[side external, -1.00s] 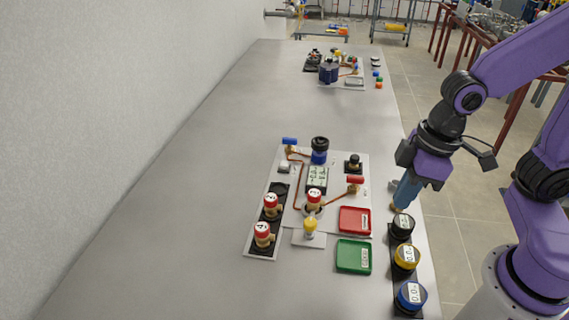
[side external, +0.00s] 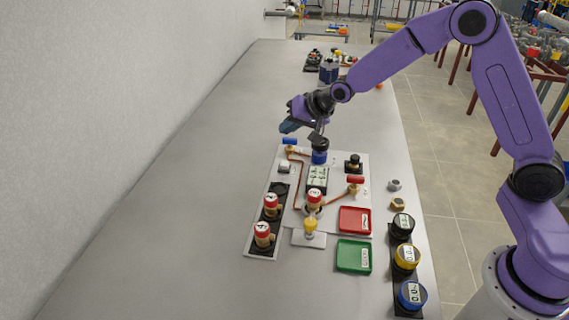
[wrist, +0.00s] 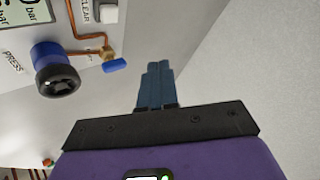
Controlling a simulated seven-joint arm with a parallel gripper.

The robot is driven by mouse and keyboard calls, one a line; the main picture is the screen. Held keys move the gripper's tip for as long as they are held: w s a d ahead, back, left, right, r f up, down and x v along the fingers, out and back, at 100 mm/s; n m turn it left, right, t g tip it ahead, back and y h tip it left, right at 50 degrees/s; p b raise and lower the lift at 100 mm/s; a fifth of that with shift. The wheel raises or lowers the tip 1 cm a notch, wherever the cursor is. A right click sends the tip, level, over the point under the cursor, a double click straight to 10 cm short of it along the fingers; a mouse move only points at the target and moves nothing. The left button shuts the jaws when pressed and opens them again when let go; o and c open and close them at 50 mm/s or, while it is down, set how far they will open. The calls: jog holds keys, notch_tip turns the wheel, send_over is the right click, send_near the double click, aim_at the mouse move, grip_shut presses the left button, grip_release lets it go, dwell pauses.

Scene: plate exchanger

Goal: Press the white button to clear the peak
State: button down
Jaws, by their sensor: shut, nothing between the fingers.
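The white button (side external: 284,167) is a small white block on the left part of the light panel (side external: 335,205) in the side view. In the wrist view the white button (wrist: 104,12) sits at the top edge beside the printed word CLEAR. My gripper (side external: 288,127) is over the table behind the panel's far left corner, above and beyond the button. In the wrist view its blue fingers (wrist: 157,75) are together, with nothing between them, over bare table to the right of the button. They are apart from the button.
A blue-handled valve (side external: 289,141) stands just behind the button. A black-topped blue knob (side external: 319,150) and a display (side external: 317,179) stand to its right. Red-topped fittings (side external: 271,204), a red tray (side external: 355,219) and a green tray (side external: 353,255) are nearer. The table left of the panel is clear.

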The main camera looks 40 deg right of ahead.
aim_at(288, 164)
jog(key=shift+w+d+f, duration=0.15)
jog(key=shift+w+d, duration=0.15)
jog(key=shift+w, duration=0.25)
jog(key=shift+f, duration=4.4)
jog(key=shift+f, duration=0.1)
jog(key=shift+f, duration=0.35)
jog(key=shift+f, duration=0.45)
jog(key=shift+r, duration=0.1)
jog(key=shift+s+r, duration=0.1)
jog(key=shift+r, duration=0.7)
